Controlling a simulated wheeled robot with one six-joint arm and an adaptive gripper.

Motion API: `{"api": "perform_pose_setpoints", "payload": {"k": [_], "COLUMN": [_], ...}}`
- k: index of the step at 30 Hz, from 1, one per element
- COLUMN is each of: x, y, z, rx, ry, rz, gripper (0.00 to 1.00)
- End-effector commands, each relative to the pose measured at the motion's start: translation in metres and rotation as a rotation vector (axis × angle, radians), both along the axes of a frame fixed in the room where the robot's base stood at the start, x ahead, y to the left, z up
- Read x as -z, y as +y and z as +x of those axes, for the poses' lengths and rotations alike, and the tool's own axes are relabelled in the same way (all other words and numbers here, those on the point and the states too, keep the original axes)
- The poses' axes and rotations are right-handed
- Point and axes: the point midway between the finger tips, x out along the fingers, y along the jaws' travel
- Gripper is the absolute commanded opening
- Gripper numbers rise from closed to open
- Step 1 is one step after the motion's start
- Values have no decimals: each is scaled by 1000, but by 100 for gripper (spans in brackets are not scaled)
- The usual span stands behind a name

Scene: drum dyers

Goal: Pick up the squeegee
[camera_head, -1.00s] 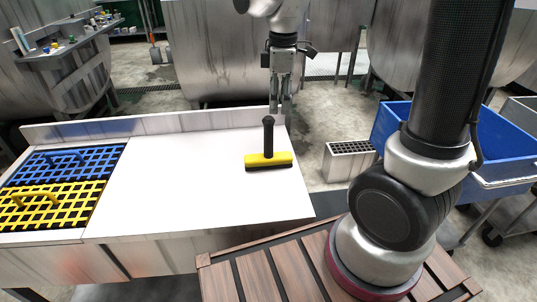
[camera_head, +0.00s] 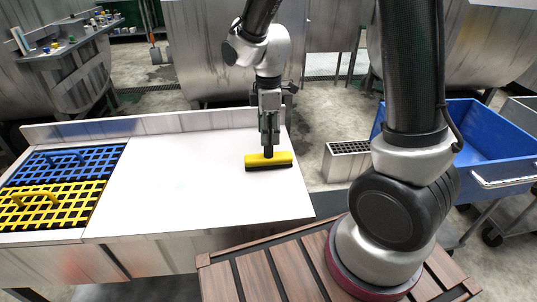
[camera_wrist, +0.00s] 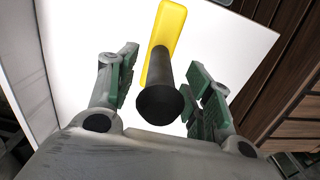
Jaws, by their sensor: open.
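The squeegee (camera_head: 268,161) has a yellow head with a dark edge and a black handle. It stands on the white tabletop (camera_head: 190,180) with its handle pointing up. In the wrist view the black handle (camera_wrist: 160,85) rises toward the camera, with the yellow head (camera_wrist: 165,30) beyond it. My gripper (camera_head: 269,140) is above the squeegee head, pointing down, with its fingers around the upper handle. In the wrist view my open gripper (camera_wrist: 162,92) has one finger on each side of the handle, with gaps showing. In the head view the fingers hide most of the handle.
Blue and yellow grids (camera_head: 58,185) with handles lie at the table's left. A raised back rim (camera_head: 150,124) runs behind the squeegee. A grey slotted box (camera_head: 348,160) and a blue cart (camera_head: 490,140) stand to the right. The tabletop left of the squeegee is clear.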

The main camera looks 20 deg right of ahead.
Motion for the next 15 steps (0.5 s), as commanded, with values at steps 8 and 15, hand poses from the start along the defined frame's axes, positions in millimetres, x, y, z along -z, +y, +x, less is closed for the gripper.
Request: {"api": "perform_pose_setpoints", "payload": {"k": [8, 15], "x": [0, -1], "y": [0, 0], "z": [0, 0], "rx": [0, 0], "ry": [0, 0], "rz": [0, 0], "gripper": [10, 0]}}
